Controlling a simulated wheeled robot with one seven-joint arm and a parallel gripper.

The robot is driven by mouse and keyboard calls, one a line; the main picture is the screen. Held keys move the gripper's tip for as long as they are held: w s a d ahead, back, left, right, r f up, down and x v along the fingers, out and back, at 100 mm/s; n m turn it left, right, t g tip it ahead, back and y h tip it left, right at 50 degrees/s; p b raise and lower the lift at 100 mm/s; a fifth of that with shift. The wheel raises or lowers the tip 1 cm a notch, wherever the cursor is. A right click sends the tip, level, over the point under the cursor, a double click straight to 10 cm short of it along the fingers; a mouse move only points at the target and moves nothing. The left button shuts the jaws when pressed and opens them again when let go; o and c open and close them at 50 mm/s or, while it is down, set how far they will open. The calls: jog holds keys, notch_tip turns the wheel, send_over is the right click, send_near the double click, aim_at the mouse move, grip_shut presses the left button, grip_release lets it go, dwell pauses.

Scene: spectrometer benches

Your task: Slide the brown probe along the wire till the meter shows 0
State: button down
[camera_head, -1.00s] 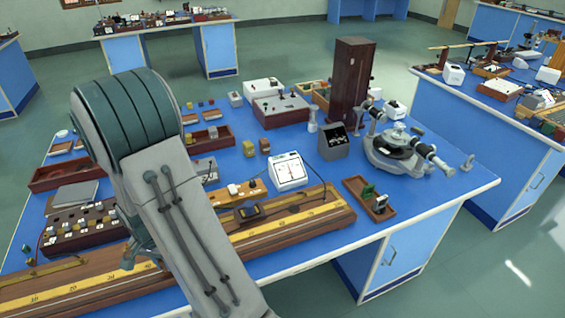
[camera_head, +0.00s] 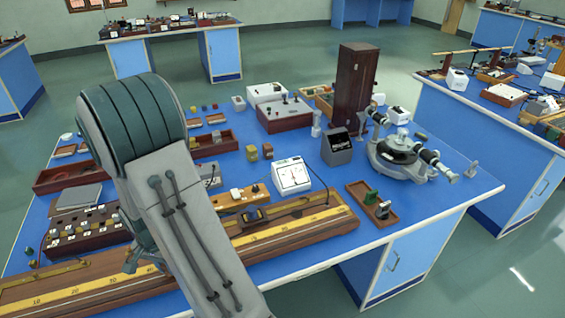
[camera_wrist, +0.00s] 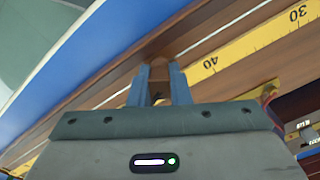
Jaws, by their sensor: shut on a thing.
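In the wrist view my gripper (camera_wrist: 159,68) is shut on the brown probe (camera_wrist: 160,78), with a finger on either side. The probe is over the wooden board, beside the yellow scale (camera_wrist: 235,52) near its 40 mark. Its tip, and whether it touches the wire, cannot be made out. In the head view my arm hides the probe and most of the gripper. The long board with the yellow scale (camera_head: 290,226) runs along the table's front. The white meter (camera_head: 291,177) stands behind it; its needle looks near mid-dial, but the reading is too small to tell.
A dark block (camera_head: 255,215) sits on the board right of my arm. A brown tray (camera_head: 371,205) lies right of the meter, before a grey spectrometer (camera_head: 402,152). A dark box with knobs (camera_head: 90,231) is left of my arm. The front right tabletop is clear.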

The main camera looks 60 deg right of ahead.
jog(key=shift+s+f, duration=0.2)
jog(key=c, duration=1.3)
grip_release()
jog(key=shift+w, duration=0.2)
notch_tip(320, 180, up, 14)
jog(key=shift+f+b, duration=0.1)
jog(key=shift+b, duration=0.35)
